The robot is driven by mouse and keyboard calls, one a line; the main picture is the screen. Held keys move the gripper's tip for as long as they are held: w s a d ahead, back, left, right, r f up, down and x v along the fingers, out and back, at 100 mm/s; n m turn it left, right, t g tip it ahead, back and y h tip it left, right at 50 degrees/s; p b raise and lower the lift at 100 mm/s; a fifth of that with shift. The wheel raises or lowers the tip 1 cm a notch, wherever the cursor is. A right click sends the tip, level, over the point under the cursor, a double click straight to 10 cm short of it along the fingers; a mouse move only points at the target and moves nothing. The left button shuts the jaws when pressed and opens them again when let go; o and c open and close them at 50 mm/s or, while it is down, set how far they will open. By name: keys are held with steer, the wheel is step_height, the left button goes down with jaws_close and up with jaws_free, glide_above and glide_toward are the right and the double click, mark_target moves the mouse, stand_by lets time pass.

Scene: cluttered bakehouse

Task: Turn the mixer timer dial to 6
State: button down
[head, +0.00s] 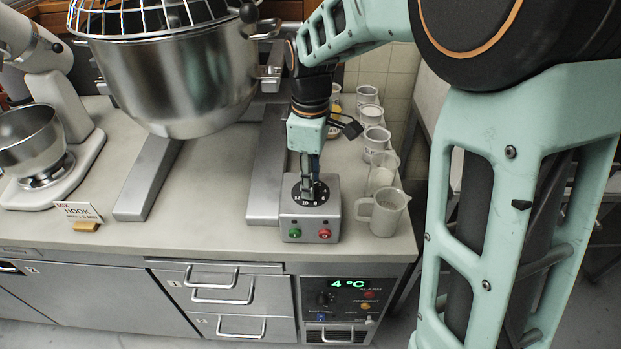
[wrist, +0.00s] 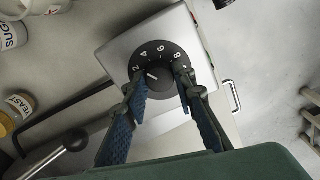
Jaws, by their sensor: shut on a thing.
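The mixer timer is a grey box (head: 300,219) at the front right of the counter, with a green and a red button on its front. Its black dial (wrist: 160,62) has white numbers, with 2, 4, 6 and 8 readable in the wrist view. A short white mark on the knob (wrist: 153,76) points toward the 2 side; the exact setting is hard to tell. My gripper (wrist: 161,80) reaches down from above, shut on the knob with one finger on each side. In the head view my gripper (head: 310,188) hides much of the dial.
A large steel mixer bowl (head: 180,80) stands left of the box. A clear measuring jug (head: 384,212) stands close on its right, with several canisters behind. The counter's front edge is just before the box.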

steer(key=m, duration=0.6)
steer(key=shift+m, duration=0.3)
steer(key=m, duration=0.5)
steer(key=shift+m, duration=0.3)
steer(key=c, duration=1.6)
jaws_free()
step_height(320, 180, up, 12)
